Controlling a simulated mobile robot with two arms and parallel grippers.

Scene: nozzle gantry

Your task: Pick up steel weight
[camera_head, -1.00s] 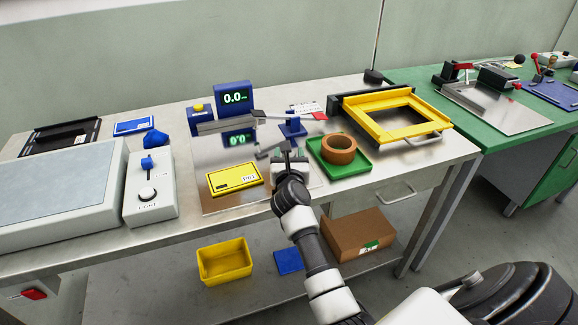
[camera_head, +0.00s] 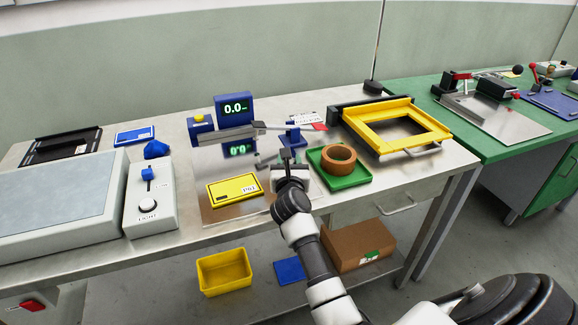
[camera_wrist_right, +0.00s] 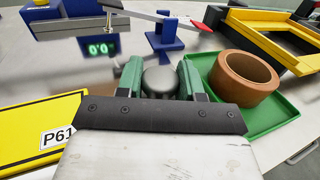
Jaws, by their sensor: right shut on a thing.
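The steel weight (camera_wrist_right: 160,82) is a grey, rounded metal piece in the right wrist view. It sits between the two green fingers of my right gripper (camera_wrist_right: 160,78), which are shut on it. Its lower part is hidden by the gripper. In the head view my right gripper (camera_head: 287,160) is over the shiny plate, in front of the blue stand and left of the green tray. The weight is too hidden there to make out. My left gripper is not in view.
A blue device with a 0.0 display (camera_head: 235,107) and a metal beam stands behind the gripper. A yellow P61 card (camera_head: 233,190) lies left. A brown ring (camera_head: 338,157) sits in a green tray (camera_head: 345,180) on the right, near a yellow frame (camera_head: 440,133).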

